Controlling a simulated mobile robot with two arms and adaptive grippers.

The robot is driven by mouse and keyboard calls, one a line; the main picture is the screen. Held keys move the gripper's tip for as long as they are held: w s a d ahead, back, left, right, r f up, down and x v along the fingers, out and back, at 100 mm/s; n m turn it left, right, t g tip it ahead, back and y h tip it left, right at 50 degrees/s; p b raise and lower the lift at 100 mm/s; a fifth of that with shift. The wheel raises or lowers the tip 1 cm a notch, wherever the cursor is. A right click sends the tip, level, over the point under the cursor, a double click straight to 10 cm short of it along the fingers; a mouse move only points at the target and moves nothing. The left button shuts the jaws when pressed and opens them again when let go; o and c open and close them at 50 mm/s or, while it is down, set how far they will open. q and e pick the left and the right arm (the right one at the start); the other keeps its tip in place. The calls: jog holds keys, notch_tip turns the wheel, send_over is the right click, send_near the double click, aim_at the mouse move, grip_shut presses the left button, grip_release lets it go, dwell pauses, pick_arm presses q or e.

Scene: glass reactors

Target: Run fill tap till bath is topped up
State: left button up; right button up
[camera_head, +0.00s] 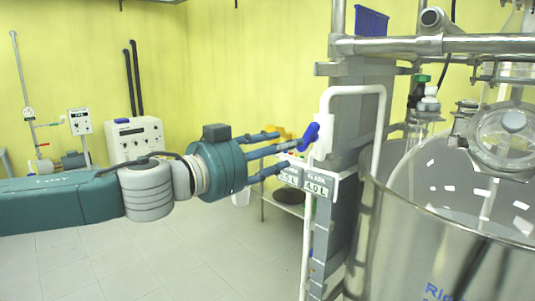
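A blue tap lever (309,136) sits on a white pipe (326,125) at the metal frame, tilted up to the right. I take it to be the fill tap. My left gripper (290,156) comes in from the left with its fingers spread. The fingertips are close to the left of the lever; I cannot tell whether they touch it. The large glass vessel (450,235), probably the bath, stands at the right. I cannot make out its liquid level. Two small litre readouts, one reading 4.0 L (316,188), hang below the lever. My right gripper is out of view.
A metal post (348,130) and overhead bars (440,45) frame the vessel. A blue bin (371,21) sits on top. A white control box (135,139) stands by the yellow wall. The tiled floor at lower left is clear.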

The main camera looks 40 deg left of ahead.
pick_arm(q)
jog(key=shift+s+a, duration=0.1)
jog(key=shift+s, duration=1.6)
dwell(6.3)
